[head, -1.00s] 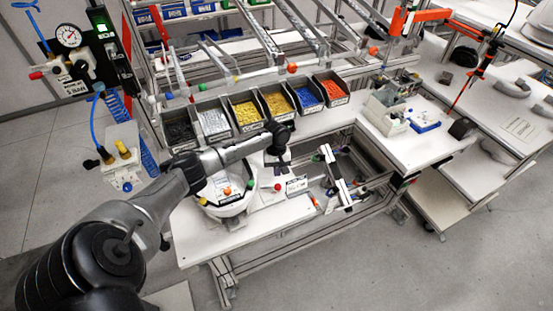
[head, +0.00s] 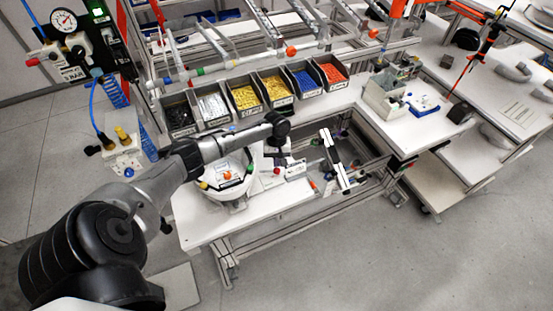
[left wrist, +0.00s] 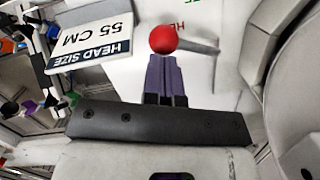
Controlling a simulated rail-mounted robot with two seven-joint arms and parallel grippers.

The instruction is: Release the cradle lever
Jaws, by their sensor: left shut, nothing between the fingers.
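The cradle lever shows in the left wrist view as a red ball knob (left wrist: 163,39) on a short metal rod that runs to the right. My left gripper (left wrist: 166,70) is shut and empty, with its purple-grey fingertips just below the knob in that picture. I cannot tell whether they touch it. In the head view my left gripper (head: 277,150) points down beside the white helmet shell (head: 232,186) in its cradle, close above a small red knob (head: 277,171). My right gripper is not in view.
A "HEAD SIZE 55 CM" sign (left wrist: 92,45) stands beside the lever; it also shows in the head view (head: 296,170). A row of parts bins, among them a red-filled one (head: 332,74), lines the back of the white bench (head: 215,229). The bench's front left is clear.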

